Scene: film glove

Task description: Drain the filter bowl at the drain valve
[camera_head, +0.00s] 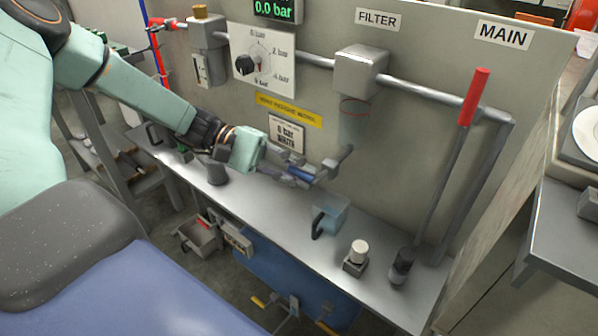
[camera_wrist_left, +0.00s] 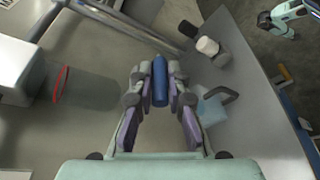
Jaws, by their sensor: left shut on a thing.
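The clear filter bowl (camera_head: 353,122) hangs under the grey filter housing (camera_head: 360,70). It also shows left of my fingers in the wrist view (camera_wrist_left: 95,92), with a red ring at its top. My left gripper (camera_head: 312,174) is beside and below the bowl, shut on a blue cylindrical handle (camera_wrist_left: 160,82). Whether this handle joins the drain valve is hidden by the fingers. A pale blue jug (camera_head: 331,214) with a dark handle stands on the bench below. What looks like my right gripper (camera_wrist_left: 279,22) is small at the wrist view's top right; its jaws are unclear.
A red-handled lever (camera_head: 474,97) sits on the main pipe. The green display (camera_head: 277,8) reads 0.0 bar.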

